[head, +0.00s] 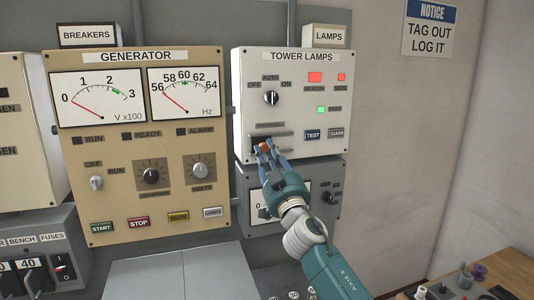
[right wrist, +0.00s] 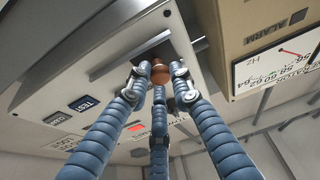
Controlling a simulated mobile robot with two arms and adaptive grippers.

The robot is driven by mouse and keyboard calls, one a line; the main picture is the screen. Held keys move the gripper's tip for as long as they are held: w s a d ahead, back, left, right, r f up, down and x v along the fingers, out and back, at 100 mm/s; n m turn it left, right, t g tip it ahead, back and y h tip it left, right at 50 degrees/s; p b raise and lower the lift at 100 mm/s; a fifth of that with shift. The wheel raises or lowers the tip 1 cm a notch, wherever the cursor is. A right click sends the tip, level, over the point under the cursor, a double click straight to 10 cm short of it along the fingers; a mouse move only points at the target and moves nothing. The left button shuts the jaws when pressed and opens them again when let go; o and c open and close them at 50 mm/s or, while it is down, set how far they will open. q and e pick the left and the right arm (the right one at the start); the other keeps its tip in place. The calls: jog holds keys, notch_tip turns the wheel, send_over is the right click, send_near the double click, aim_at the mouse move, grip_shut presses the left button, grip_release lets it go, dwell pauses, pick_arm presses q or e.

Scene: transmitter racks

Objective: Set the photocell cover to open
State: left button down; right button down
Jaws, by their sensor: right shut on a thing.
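The tower lamps panel (head: 292,72) hangs at centre right. At its lower left is the photocell cover (head: 258,140), a dark piece between two grey horizontal rails, with an orange-brown knob (head: 264,147). My right gripper (head: 266,151) reaches up from below and is closed around this knob. The right wrist view shows its blue fingers (right wrist: 158,75) around the knob (right wrist: 160,71), near a grey rail (right wrist: 128,45). The fingers hide part of the cover, and I cannot tell how far it is slid. My left gripper is not in view.
Right of the cover are the TEST (head: 313,135) and CLEAR (head: 336,133) buttons. A rotary switch (head: 271,98) sits above. The generator panel (head: 140,125) stands close on the left. A grey meter box (head: 330,177) is just below, behind my arm.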

jog(key=d, duration=0.2)
jog(key=w+d, duration=0.1)
jog(key=d, duration=0.1)
jog(key=w+d, duration=0.1)
jog(key=d, duration=0.1)
jog(key=shift+d+r, duration=0.2)
jog(key=shift+r, duration=0.05)
jog(key=c, duration=1.9)
grip_release()
jog(key=o, duration=0.4)
jog(key=shift+d, duration=0.15)
jog(key=shift+c, duration=0.2)
jog(key=shift+d+f, duration=0.1)
